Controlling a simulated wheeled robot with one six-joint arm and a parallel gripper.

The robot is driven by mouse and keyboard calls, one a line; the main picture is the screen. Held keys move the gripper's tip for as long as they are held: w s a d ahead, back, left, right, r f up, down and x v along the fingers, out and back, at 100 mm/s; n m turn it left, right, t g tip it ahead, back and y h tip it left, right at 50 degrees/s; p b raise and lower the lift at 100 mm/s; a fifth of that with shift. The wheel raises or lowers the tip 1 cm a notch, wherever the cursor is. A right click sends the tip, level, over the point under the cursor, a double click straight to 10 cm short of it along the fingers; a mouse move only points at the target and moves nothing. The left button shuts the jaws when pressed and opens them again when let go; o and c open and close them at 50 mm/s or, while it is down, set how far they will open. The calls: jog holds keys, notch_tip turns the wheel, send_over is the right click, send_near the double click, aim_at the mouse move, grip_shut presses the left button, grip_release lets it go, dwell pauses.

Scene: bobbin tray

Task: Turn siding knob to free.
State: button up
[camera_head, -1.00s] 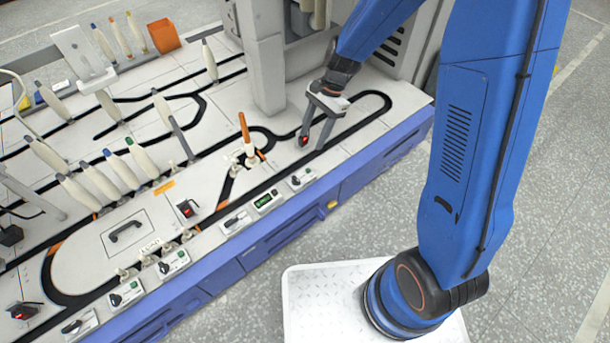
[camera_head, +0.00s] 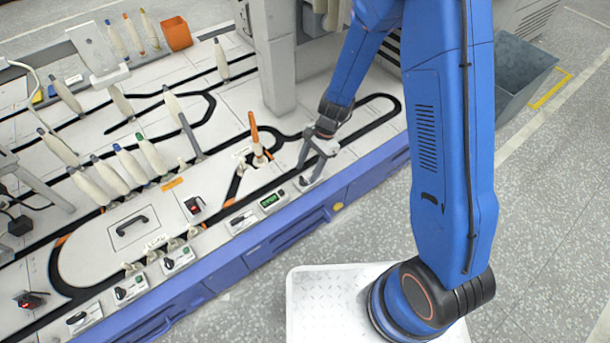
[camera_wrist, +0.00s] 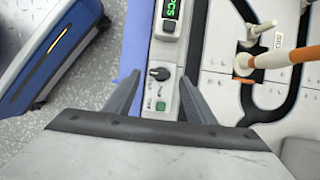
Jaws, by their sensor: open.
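A small black knob (camera_wrist: 159,74) sits on a white control box (camera_wrist: 165,55) on the bench's front edge, with a green button (camera_wrist: 160,106) beside it. Its label is too small to read. My gripper (camera_wrist: 158,80) is open, its two fingers on either side of the box in the wrist view, with the knob between them and apart from both. In the head view my gripper (camera_head: 306,176) points down over the front edge, and its fingers largely hide that box.
A box with a green display (camera_head: 272,201) stands next to it, also in the wrist view (camera_wrist: 171,9). An orange-topped bobbin (camera_head: 255,135) stands on the track close by. More knob boxes (camera_head: 131,288) line the edge to the left. Open floor lies in front.

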aim_at(303, 179)
jog(key=shift+x, duration=1.75)
jog(key=c, duration=1)
jog(key=shift+c, duration=0.2)
